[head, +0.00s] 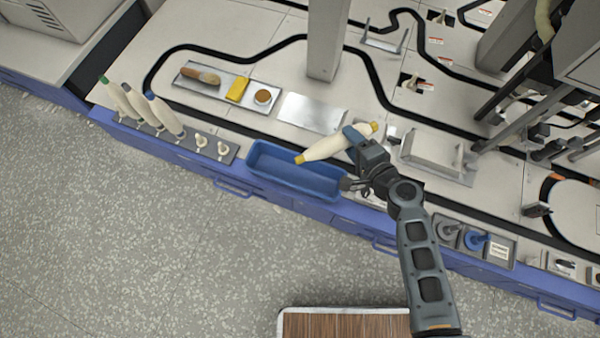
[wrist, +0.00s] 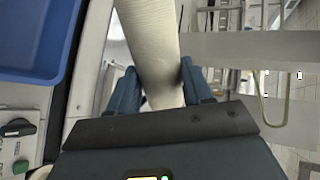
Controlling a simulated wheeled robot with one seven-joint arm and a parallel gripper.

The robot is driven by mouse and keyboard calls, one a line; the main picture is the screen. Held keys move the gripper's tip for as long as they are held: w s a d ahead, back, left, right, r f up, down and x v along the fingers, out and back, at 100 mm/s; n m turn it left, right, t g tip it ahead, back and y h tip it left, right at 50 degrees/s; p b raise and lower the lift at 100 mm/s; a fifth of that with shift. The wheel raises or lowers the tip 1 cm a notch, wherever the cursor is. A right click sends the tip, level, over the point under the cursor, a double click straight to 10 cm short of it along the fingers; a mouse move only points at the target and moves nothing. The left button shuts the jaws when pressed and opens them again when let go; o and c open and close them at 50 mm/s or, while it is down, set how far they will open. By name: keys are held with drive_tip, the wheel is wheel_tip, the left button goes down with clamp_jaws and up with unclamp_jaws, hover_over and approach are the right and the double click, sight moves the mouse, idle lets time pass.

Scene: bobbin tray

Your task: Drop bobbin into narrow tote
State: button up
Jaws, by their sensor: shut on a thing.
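A cream bobbin with yellow ends (head: 328,147) is held in my gripper (head: 362,138). It lies tilted, with its left end over the right part of the narrow blue tote (head: 262,180). The tote is long and looks empty where I can see inside. In the wrist view the bobbin (wrist: 150,45) stands between the two blue fingers of my gripper (wrist: 158,92), which are shut on it. The tote (wrist: 32,40) shows at the upper left of the wrist view, beside the bobbin. The height of the bobbin above the tote is hard to tell.
Left of the tote, a grey peg rack (head: 212,147) holds several upright bobbins with coloured tips (head: 163,115). Behind it a tray carries a brush, a yellow sponge (head: 237,90) and a round tin. A bare metal plate (head: 311,113) lies behind the tote. A grey column (head: 326,40) stands further back.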

drive_tip(key=w+a+f+n+g+y+b, duration=0.2)
drive_tip(key=a+f+n+g+y+b, duration=0.15)
drive_tip(key=a, duration=0.55)
drive_tip(key=shift+t, duration=0.45)
drive_tip(key=f+b, duration=0.1)
drive_tip(key=f, duration=0.1)
drive_tip(key=f+b, duration=0.1)
drive_tip(key=b, duration=0.1)
drive_tip(key=f+b, duration=0.1)
drive_tip(key=f, duration=0.1)
drive_tip(key=shift+s+a+f, duration=0.1)
drive_tip(key=shift+a+f, duration=0.15)
drive_tip(key=shift+f, duration=0.1)
drive_tip(key=o, duration=1.2)
drive_tip(key=shift+s+d, duration=0.1)
drive_tip(key=p+v, duration=0.1)
drive_tip(key=v, duration=0.6)
drive_tip(key=shift+s+d+r, duration=0.15)
drive_tip(key=shift+d+r, duration=0.05)
drive_tip(key=shift+r, duration=0.05)
